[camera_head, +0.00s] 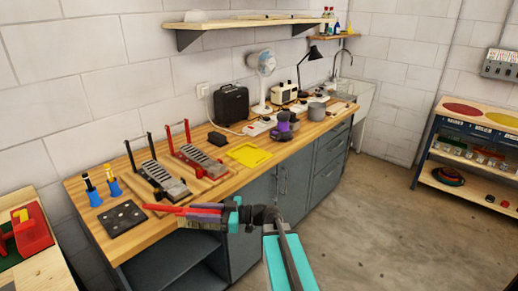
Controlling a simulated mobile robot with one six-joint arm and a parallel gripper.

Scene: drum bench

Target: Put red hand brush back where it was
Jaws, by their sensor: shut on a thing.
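The red hand brush (180,210) is held out to the left of my gripper (229,216), level with the front edge of the bench. My gripper is shut on the brush at its right end. The brush lies roughly sideways, with a darker strip along its lower side. It overlaps the bench edge in the picture, and I cannot tell how high above the bench it is.
The wooden bench (101,242) carries a black plate with holes (122,217), two blue holders (94,197), pedal-like devices on boards (163,180), a yellow tray (250,154) and a black case (231,105). Bare wood shows around the yellow tray. Open floor lies right.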

